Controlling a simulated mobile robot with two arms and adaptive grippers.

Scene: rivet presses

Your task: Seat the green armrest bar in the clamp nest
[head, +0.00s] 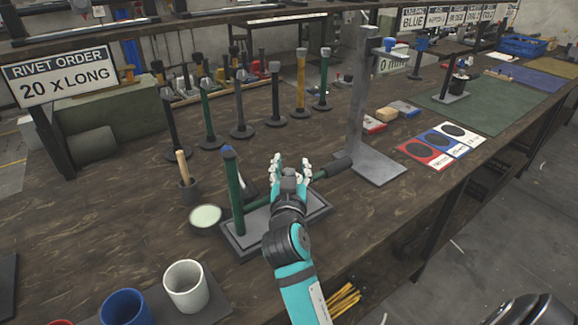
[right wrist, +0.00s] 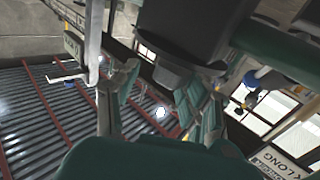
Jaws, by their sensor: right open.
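A green bar (head: 325,172) with a thick black end lies roughly level behind my right gripper. My gripper and wrist hide its middle. A green upright post (head: 234,195) with a blue top stands at its left; I cannot tell whether the two are joined. Both are at a flat grey base (head: 240,244) on the bench. I cannot make out the clamp nest for certain. My right gripper (head: 291,168) is open, with its fingers apart in front of the bar. Its teal fingers also show in the right wrist view (right wrist: 165,98).
A grey stand (head: 354,105) rises just right of the bar. Several capped posts (head: 274,95) stand behind. White (head: 186,287) and blue (head: 125,307) cups are in front.

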